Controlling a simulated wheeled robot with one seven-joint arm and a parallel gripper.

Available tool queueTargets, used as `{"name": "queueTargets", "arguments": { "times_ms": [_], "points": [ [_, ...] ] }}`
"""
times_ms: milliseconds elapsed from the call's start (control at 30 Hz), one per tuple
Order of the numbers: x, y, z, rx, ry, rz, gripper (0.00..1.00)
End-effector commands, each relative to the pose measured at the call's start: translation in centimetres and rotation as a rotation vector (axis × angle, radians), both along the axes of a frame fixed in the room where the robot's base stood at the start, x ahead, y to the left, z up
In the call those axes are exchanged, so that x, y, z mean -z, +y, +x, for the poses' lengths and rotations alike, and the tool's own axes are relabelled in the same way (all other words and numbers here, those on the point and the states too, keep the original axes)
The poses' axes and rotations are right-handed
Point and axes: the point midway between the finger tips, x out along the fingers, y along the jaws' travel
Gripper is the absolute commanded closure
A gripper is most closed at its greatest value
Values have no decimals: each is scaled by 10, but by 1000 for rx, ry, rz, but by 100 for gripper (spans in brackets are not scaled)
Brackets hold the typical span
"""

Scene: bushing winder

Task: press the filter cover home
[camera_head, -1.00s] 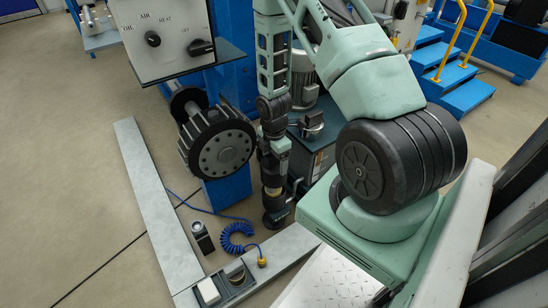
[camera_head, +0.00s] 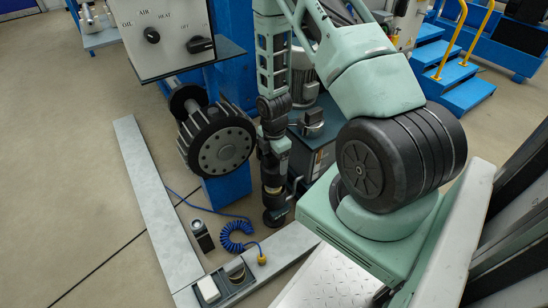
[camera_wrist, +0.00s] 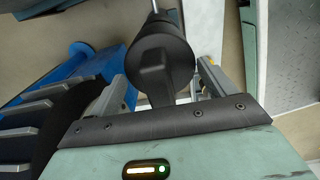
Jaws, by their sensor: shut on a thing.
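My gripper (camera_wrist: 165,84) is in the wrist view with its grey fingers either side of the raised black grip of a round black cover, which I take to be the filter cover (camera_wrist: 160,38). It is shut on that grip. A thin metal rod shows beyond the cover. In the head view my gripper (camera_head: 273,168) points down at the lower end of my hanging arm, above a dark upright cylinder (camera_head: 275,212). A thin pale band shows between them. The head view is too small to tell whether the cover is fully seated.
A black toothed wheel (camera_head: 220,143) on a blue stand is close to the left. A control panel (camera_head: 160,38) is at upper left. A grey floor beam (camera_head: 152,195), a coiled blue hose (camera_head: 236,236) and a small tray (camera_head: 222,287) lie lower left. Open floor is at far left.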

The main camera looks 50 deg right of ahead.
Motion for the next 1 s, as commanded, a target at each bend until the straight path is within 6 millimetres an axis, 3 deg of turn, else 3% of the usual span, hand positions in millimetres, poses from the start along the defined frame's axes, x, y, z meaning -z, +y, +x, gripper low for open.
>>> {"name": "queueTargets", "arguments": {
  "times_ms": [1000],
  "points": [
    [25, 0, 0, 0, 0, 0, 49]
  ]
}}
